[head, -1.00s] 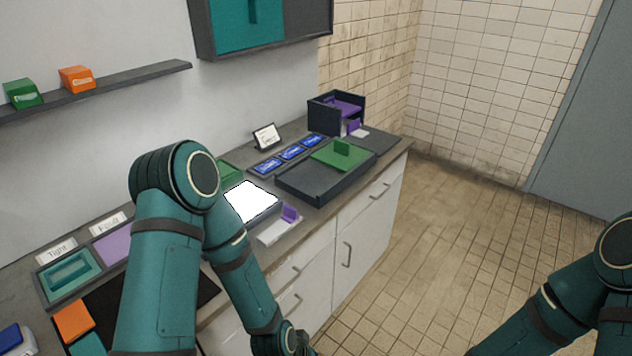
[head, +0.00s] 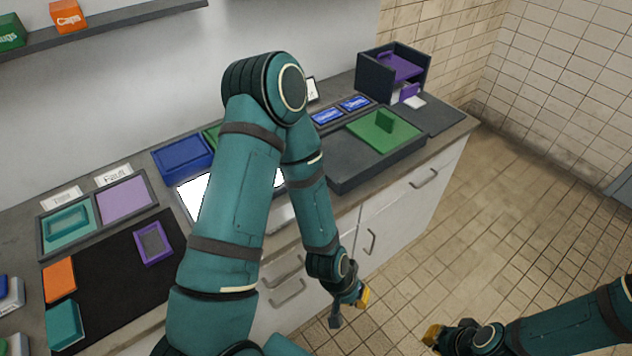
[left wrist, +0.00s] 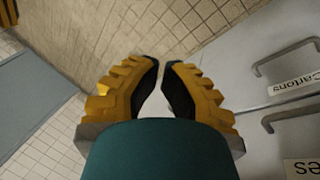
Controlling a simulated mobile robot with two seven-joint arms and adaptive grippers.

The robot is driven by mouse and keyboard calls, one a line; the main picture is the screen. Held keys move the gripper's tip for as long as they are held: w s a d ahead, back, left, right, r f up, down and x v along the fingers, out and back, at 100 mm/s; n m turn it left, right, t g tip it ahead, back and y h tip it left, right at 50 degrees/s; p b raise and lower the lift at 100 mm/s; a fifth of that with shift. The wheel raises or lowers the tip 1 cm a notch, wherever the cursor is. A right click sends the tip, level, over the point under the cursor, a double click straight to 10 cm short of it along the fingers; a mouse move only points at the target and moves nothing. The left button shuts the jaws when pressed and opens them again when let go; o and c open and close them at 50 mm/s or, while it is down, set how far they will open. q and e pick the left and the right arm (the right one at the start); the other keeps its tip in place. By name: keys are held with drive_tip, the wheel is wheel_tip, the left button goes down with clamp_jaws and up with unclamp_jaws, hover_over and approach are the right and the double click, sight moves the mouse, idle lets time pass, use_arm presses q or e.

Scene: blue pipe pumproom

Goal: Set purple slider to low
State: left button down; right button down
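A purple tab (head: 409,91) on a pale base stands at the front of a dark open box (head: 376,77) at the counter's far end. Another purple piece (head: 400,66) lies inside that box. A second purple tab on a white base, seen earlier beside the lit panel, is now hidden behind my left arm. I cannot tell which of these is the slider. My left gripper (head: 357,299) hangs in front of the drawers, below counter height. In the left wrist view (left wrist: 161,68) its fingers show a narrow, empty gap. My right gripper (head: 432,335) is over the floor, away from the counter; its opening is unclear.
A purple frame (head: 153,243) lies on a black mat (head: 110,275). Drawer handles (head: 287,293) stick out near my left gripper. The tiled floor (head: 480,225) at right is clear.

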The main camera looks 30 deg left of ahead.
use_arm(q)
drive_tip(key=shift+s, duration=0.1)
drive_tip(key=w+a+r+m, duration=0.2)
drive_tip(key=w+a+r, duration=0.3)
drive_tip(key=w, duration=0.3)
drive_tip(key=w+a+r+m+y, duration=0.1)
drive_tip(key=w+a+r, duration=0.3)
drive_tip(key=a+r, duration=0.4)
drive_tip(key=w+a+r+m+t+y, duration=0.1)
drive_tip(key=w+a+r+m, duration=0.2)
drive_tip(key=a+r, duration=0.5)
drive_tip(key=shift+w+a+r+t+y+b, duration=0.3)
drive_tip(key=shift+w+r+b, duration=0.15)
drive_tip(key=shift+w, duration=0.35)
drive_tip(key=shift+d+f, duration=0.1)
drive_tip(key=shift+f, duration=0.05)
